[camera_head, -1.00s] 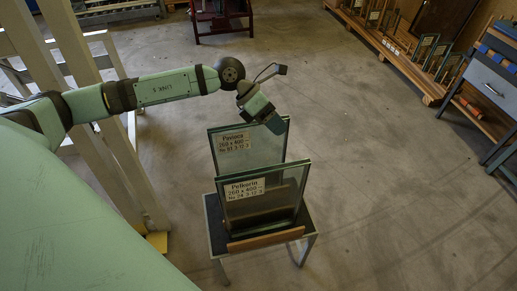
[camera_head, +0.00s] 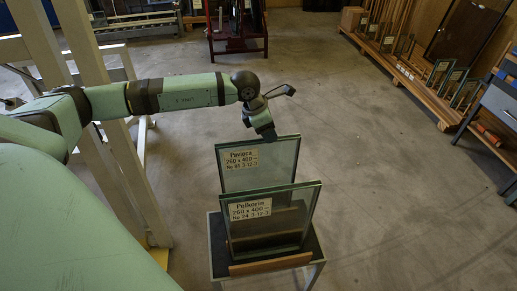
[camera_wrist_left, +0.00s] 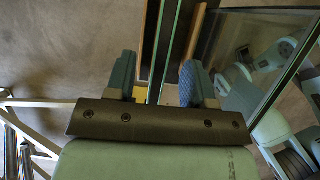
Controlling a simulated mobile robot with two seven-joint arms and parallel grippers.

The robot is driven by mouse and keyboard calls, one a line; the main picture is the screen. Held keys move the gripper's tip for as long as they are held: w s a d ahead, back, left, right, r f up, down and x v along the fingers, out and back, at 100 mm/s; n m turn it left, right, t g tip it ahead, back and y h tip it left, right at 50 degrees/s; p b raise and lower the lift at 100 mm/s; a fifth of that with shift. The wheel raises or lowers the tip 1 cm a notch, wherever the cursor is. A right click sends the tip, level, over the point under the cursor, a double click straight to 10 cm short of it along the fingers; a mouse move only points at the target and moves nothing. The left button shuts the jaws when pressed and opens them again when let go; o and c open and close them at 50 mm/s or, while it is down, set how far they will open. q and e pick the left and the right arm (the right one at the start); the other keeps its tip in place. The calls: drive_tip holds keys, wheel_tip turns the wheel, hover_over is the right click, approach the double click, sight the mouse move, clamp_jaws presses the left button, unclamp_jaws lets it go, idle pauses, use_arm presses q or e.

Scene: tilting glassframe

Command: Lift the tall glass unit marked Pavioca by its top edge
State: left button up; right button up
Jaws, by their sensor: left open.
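The tall Pavioca glass unit (camera_head: 283,158) stands upright on a small stand (camera_head: 318,262), with its label at the upper left of its face. My left gripper (camera_head: 267,136) is at its top edge, right of the middle, in the head view. In the left wrist view the open fingers of my left gripper (camera_wrist_left: 156,78) lie on either side of an edge-on glass unit (camera_wrist_left: 165,45), apparently the Pavioca unit. Gaps show beside both fingers. The lower part of the Pavioca unit is hidden behind the Pelkorin unit (camera_head: 290,208). My right gripper is not in view.
The Pelkorin unit stands close in front, on the same stand, with a wooden strip (camera_head: 270,264) at its foot. A pale upright frame (camera_head: 110,120) is at the left. Racks with panes (camera_head: 410,60) and a grey cabinet (camera_head: 500,105) are at the right. Floor around the stand is clear.

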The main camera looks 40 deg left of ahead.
use_arm(q)
drive_tip(key=x, duration=0.5)
drive_tip(key=shift+s+d, duration=0.1)
clamp_jaws()
idle(1.2)
drive_tip(key=shift+r, duration=0.2)
